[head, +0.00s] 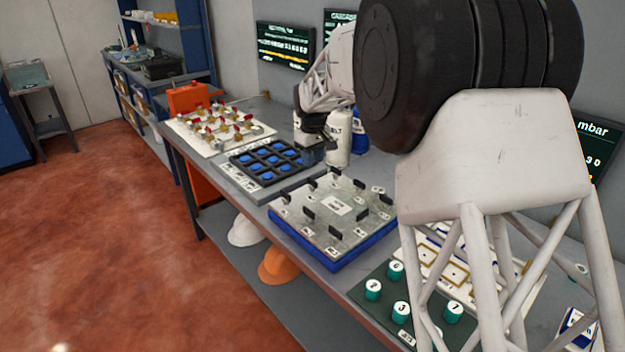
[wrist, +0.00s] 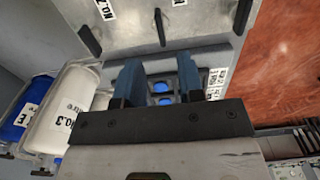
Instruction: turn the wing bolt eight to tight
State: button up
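A grey metal plate on a blue base (head: 325,252) carries several upright black wing bolts (head: 308,214), with white number labels beside them. The labels are too small for me to tell which bolt is number eight. Part of the plate shows at the top of the wrist view (wrist: 200,22), with a black wing bolt (wrist: 160,27) standing beyond the fingers. My gripper (head: 316,150) is above the far side of the plate, near the black tray. In the wrist view my gripper (wrist: 160,78) has its two fingers apart, with nothing held between them.
A black tray with blue round pieces (head: 236,160) lies beyond the plate. White bottles (head: 338,140) stand behind my gripper, against the wall side. A white board with red and brass parts (head: 190,140) is farther off. Green numbered knobs (head: 373,289) are nearer. My arm hides the right side.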

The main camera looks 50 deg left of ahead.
aim_at(312, 179)
jog(key=shift+f, duration=0.1)
dwell(0.3)
jog(key=shift+f, duration=3.8)
grip_shut()
